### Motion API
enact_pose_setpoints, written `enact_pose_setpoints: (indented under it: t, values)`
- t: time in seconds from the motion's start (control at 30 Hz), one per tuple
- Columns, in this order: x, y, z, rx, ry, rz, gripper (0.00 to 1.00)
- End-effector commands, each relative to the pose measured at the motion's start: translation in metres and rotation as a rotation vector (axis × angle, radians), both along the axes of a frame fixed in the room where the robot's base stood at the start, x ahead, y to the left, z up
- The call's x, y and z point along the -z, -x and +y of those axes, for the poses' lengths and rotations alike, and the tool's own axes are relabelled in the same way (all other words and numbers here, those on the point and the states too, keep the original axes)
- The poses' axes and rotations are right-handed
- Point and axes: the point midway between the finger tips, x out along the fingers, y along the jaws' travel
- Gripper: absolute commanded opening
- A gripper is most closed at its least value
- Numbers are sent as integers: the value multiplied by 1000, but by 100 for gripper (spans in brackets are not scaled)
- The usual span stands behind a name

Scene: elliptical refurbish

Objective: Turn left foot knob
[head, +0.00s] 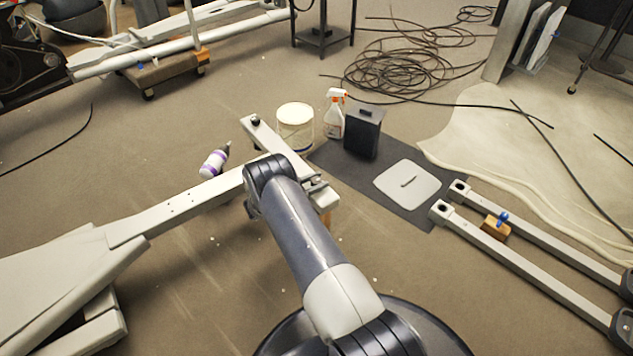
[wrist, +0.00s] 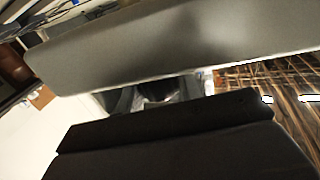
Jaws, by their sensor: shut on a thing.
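The light grey foot crossbar (head: 277,141) runs diagonally across the end of the machine's long beam (head: 180,208). A black foot knob (head: 256,121) shows at its far end. My gripper (head: 318,184) is low at the crossbar's near end, mostly hidden behind my arm in the head view. Most of that knob is hidden by the fingers.
A white bucket (head: 295,128), a spray bottle (head: 334,115) and a black box (head: 363,132) stand beyond the crossbar. A purple-white bottle (head: 214,163) lies to its left. Two grey rails (head: 530,266) lie at right. Coiled cable (head: 410,70) covers the floor behind.

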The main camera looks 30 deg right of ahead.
Motion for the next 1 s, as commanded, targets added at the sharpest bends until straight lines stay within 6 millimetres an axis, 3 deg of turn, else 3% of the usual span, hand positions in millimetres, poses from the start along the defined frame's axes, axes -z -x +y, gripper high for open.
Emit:
enact_pose_setpoints:
  t: [0.6,0.63,0.9,1.0]
  values:
    - [-1,0,-1,47,2,-2,12]
    - [-1,0,-1,47,2,-2,36]
    - [-1,0,-1,46,2,-1,57]
    - [-1,0,-1,46,1,-1,57]
